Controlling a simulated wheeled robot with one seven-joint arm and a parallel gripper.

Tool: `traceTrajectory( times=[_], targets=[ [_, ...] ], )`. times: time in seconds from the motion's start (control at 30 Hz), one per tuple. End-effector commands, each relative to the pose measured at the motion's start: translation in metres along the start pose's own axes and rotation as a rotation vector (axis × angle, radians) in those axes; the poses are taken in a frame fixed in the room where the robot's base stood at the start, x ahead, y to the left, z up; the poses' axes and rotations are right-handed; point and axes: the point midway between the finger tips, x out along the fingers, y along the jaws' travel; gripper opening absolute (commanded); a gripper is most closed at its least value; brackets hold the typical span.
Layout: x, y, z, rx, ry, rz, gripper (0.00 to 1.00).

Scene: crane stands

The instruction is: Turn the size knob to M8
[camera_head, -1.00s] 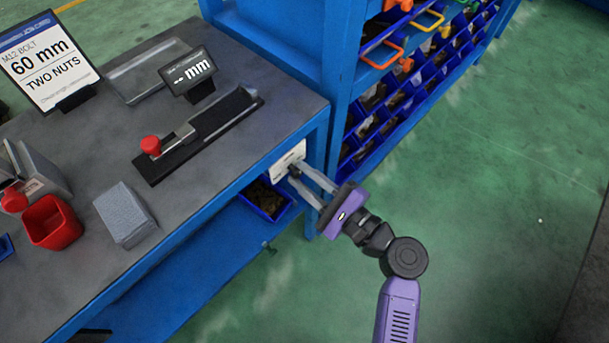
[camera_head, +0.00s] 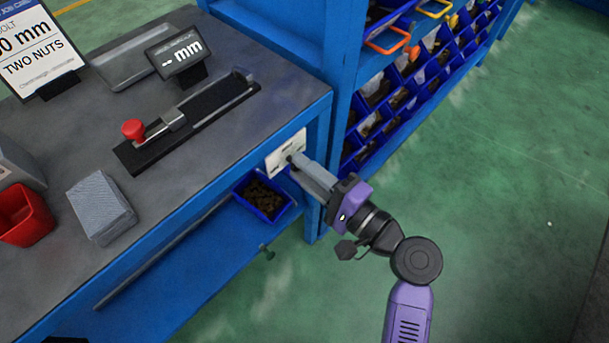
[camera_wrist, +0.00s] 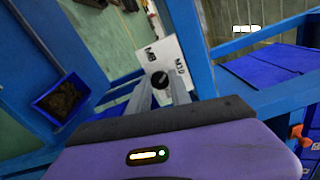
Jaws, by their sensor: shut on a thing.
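The size knob (camera_wrist: 160,80) is a small dark round knob on a white plate (camera_wrist: 150,64) set on the blue bench frame. The plate shows the labels M8 and M10 in the wrist view, tilted with the picture. My gripper (camera_wrist: 159,88) has one finger on each side of the knob and is shut on it. I cannot tell clearly where the knob's pointer aims. In the head view the plate (camera_head: 276,162) shows on the bench's end, and my gripper (camera_head: 297,162) reaches it and hides the knob.
A blue bin (camera_head: 264,196) of dark parts sits below the plate. On the bench are a slide gauge with a red knob (camera_head: 133,129), a display (camera_head: 173,52), a grey block (camera_head: 101,207) and a red cup (camera_head: 24,215). A blue bin rack (camera_head: 400,100) stands behind.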

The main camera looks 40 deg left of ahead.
Motion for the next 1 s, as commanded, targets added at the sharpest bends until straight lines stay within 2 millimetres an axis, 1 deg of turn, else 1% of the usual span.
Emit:
traceTrajectory(
  times=[0.03,0.6,0.8,1.0],
  targets=[
    [-0.0007,0.0063,-0.0012,-0.046,0.000,0.000,0.00],
    [-0.0007,0.0063,-0.0011,-0.560,-0.001,0.002,0.00],
    [-0.0006,0.0049,-0.0010,-0.683,-0.001,0.002,0.00],
    [-0.0005,0.0038,-0.0006,-0.759,-0.001,0.003,0.00]
  ],
)
